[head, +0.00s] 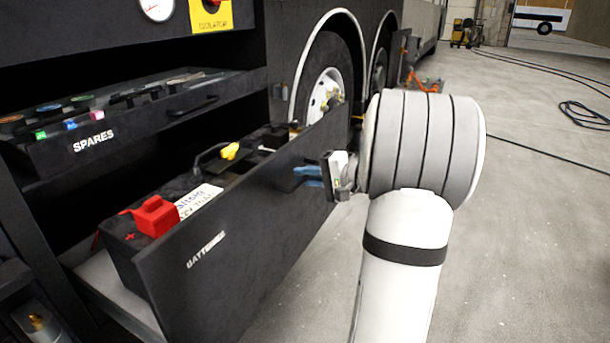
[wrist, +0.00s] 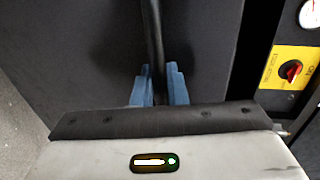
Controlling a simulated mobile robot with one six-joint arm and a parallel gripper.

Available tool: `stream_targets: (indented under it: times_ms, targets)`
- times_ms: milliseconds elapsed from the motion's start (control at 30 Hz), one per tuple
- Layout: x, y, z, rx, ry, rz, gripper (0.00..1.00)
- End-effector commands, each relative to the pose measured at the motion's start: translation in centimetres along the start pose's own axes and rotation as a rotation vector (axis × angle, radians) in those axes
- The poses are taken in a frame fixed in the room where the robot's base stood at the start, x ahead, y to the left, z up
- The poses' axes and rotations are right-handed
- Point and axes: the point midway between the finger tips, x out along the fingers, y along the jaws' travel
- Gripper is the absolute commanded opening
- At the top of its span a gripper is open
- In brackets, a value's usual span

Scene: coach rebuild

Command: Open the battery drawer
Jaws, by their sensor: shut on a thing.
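The battery drawer (head: 215,255) is a dark drawer with a "BATTERIES"-like label, partly cut off, on its front. It stands pulled out of the dark coach bay, and a black battery (head: 165,205) with a red terminal cap (head: 152,215) and a yellow cap (head: 230,151) shows inside. My gripper (head: 308,172) is at the outer face of the drawer front. In the wrist view its blue fingers (wrist: 158,85) are shut on the black bar handle (wrist: 154,40), one on each side. My arm hides part of the scene on the right in the head view.
The spares drawer (head: 140,125) sits above, with small coloured items in it. A yellow isolator plate with a red switch (wrist: 290,70) is on the coach panel. A coach wheel (head: 325,93) is behind. Cables (head: 585,115) lie on the floor at right; the floor is otherwise mostly clear.

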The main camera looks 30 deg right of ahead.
Motion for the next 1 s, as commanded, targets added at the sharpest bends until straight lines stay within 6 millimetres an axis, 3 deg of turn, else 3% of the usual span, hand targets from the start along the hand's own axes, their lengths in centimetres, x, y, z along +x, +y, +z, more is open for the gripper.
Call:
stream_targets:
  times_ms: [200, 233, 433, 667, 767, 1000]
  targets:
    - [0.4, -0.1, 0.2, -0.002, -0.005, 0.001, 0.00]
    - [0.4, -0.1, 0.2, -0.002, -0.005, 0.001, 0.13]
    - [0.5, -0.1, 0.2, -0.003, -0.007, 0.001, 0.29]
    - [0.5, -0.2, 0.3, -0.004, -0.007, 0.000, 0.29]
    - [-0.2, -0.3, 0.2, -0.003, -0.006, 0.000, 0.29]
    - [-4.3, -0.4, 0.1, -0.001, -0.003, 0.000, 0.29]
